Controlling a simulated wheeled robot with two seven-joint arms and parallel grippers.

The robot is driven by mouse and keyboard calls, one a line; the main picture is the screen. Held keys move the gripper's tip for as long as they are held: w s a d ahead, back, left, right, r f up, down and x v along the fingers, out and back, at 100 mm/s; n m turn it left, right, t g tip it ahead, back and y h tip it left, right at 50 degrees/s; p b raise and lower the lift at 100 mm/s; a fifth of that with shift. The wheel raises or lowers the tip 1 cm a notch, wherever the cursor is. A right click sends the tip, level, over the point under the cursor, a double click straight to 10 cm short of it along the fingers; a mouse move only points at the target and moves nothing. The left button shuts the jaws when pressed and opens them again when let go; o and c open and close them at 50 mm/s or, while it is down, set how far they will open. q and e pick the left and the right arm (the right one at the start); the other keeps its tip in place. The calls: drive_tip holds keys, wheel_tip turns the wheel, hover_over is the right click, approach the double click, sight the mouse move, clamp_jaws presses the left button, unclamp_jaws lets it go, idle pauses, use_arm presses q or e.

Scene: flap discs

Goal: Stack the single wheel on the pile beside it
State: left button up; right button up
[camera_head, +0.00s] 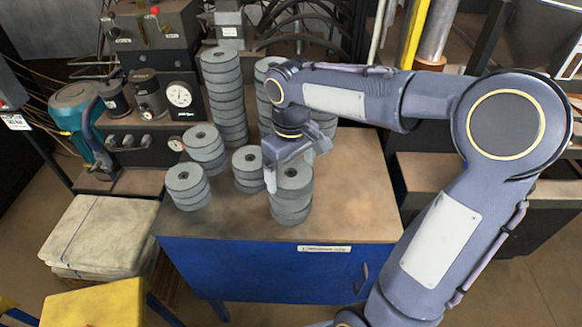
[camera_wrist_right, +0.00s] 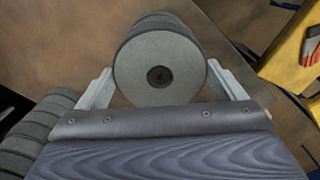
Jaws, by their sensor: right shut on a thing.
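The wheels are grey flap discs with dark centre holes. My right gripper (camera_head: 283,178) is over the front right pile (camera_head: 290,207), with its fingers pointing down. In the wrist view its fingers (camera_wrist_right: 160,85) stand on both sides of a grey wheel (camera_wrist_right: 160,68) and are shut on it. This wheel is in line with the wheels beneath it and looks to be on top of the pile; no gap shows. My left gripper is not in view.
More piles stand near: one front left (camera_head: 188,188), one behind it (camera_head: 205,148), and a tall one at the back (camera_head: 224,97). Another tall pile (camera_head: 267,105) is partly behind my arm. The brown tabletop (camera_head: 350,205) is clear at the right front. Machinery with gauges (camera_head: 179,96) stands behind left.

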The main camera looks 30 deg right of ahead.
sight(291, 173)
drive_tip(key=o, duration=1.1)
wheel_tip(291, 173, up, 11)
drive_tip(key=p, duration=0.1)
drive_tip(key=s+a+f+m+t+y, duration=0.1)
drive_tip(key=s+f+t, duration=0.1)
drive_tip(key=s, duration=0.3)
drive_tip(key=s+a+f+m+t+y, duration=0.1)
drive_tip(key=s+f+m, duration=0.1)
drive_tip(key=s+f, duration=0.3)
drive_tip(key=s+a+f+m+t+y, duration=0.1)
drive_tip(key=s+a+f+t, duration=0.1)
drive_tip(key=s+f, duration=0.2)
drive_tip(key=shift+s+a+t+y, duration=0.1)
drive_tip(key=shift+s+t+y, duration=0.25)
drive_tip(key=shift+s, duration=1.15)
